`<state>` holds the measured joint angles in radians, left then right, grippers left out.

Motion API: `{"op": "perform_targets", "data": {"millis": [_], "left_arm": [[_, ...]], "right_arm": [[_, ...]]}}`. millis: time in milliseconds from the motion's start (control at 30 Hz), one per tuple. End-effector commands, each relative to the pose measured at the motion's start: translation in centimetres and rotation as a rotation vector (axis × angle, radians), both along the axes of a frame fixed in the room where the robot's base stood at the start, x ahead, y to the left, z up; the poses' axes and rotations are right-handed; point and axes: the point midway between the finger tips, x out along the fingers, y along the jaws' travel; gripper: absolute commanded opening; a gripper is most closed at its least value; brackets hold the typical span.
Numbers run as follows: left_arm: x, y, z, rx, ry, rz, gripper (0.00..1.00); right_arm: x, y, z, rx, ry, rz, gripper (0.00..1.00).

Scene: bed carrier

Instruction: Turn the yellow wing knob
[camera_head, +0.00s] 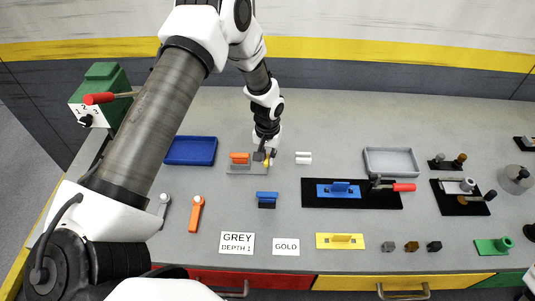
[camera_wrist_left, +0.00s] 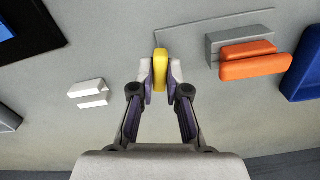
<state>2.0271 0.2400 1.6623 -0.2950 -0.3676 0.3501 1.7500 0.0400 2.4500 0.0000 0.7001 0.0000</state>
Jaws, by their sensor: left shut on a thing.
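The yellow wing knob (camera_wrist_left: 160,69) is a small upright yellow piece between my fingertips in the left wrist view. It also shows as a sliver of yellow in the head view (camera_head: 267,163), mostly covered by my gripper. My left gripper (camera_wrist_left: 160,82) is shut on the knob, one fingertip on each side. In the head view the left gripper (camera_head: 265,156) reaches down to the bench beside the orange wing piece. My right gripper is not in view.
An orange wing piece (camera_wrist_left: 252,61) on a grey block stands close to the right in the wrist view. A white wing piece (camera_wrist_left: 89,93) is to the left. A blue tray (camera_head: 191,151) lies left of the gripper in the head view, and a blue piece (camera_head: 267,199) is in front.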

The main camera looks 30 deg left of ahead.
Motion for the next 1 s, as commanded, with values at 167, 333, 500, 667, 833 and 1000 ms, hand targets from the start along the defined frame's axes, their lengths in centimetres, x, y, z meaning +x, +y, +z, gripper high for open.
{"op": "perform_targets", "data": {"millis": [167,333,500,667,833,1000], "left_arm": [[-0.4,-0.06,-0.15,0.0,0.011,0.125,0.0],[-0.4,-0.05,-0.21,0.001,0.012,0.211,0.0],[-0.38,-0.05,-0.25,0.001,0.011,0.258,0.0],[-0.36,-0.05,-0.27,0.001,0.011,0.275,0.0],[-0.35,-0.04,-0.27,0.0,0.01,0.277,0.0],[-0.34,-0.04,-0.26,0.0,0.01,0.277,0.0]], "right_arm": [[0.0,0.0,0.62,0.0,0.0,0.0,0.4],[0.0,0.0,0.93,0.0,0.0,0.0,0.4],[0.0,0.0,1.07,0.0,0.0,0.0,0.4],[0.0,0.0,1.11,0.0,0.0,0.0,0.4],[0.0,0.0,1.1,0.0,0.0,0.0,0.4],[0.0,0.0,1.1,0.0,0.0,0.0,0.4]]}}
